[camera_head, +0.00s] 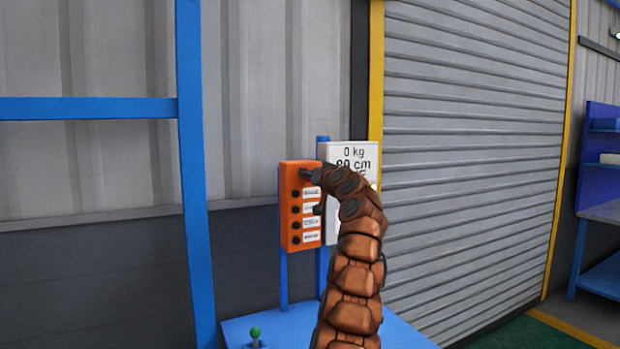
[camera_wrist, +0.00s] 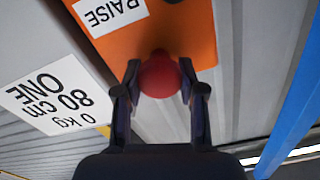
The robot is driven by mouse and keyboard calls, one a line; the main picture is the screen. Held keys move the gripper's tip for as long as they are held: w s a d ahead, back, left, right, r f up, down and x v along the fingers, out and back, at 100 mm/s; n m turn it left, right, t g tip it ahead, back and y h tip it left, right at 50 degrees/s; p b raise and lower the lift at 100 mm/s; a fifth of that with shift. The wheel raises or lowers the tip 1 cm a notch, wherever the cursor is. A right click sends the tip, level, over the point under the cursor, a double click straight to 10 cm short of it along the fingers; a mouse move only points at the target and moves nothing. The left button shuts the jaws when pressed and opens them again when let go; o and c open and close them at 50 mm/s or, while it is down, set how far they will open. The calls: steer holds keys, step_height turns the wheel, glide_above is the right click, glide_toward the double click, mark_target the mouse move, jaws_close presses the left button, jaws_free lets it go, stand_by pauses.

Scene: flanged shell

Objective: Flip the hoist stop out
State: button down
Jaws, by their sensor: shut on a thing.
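An orange control box (camera_head: 286,228) on a blue post carries several dark switches in a column with white labels. In the wrist view the orange box (camera_wrist: 150,30) is seen upside down, with a label reading RAISE (camera_wrist: 110,14) beside a round red knob (camera_wrist: 160,80). My gripper (camera_wrist: 160,70) is shut on the red knob, one finger on each side of it. In the head view my gripper (camera_head: 310,173) is at the top of the box, and my arm covers part of the box's right side. The knob is not distinguishable there.
A white sign (camera_head: 352,152) reading 0 kg, 80 cm stands just right of the box, partly behind my arm. A blue platform (camera_head: 290,325) with a green knob (camera_head: 255,331) lies below. A blue upright (camera_head: 192,170) stands left. A grey shutter (camera_head: 470,150) is behind.

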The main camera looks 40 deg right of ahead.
steer(key=c, duration=0.6)
jaws_free()
steer(key=shift+s, duration=0.1)
steer(key=shift+c, duration=0.2)
steer(key=shift+a, duration=0.1)
steer(key=v, duration=1.2)
stand_by(0.4)
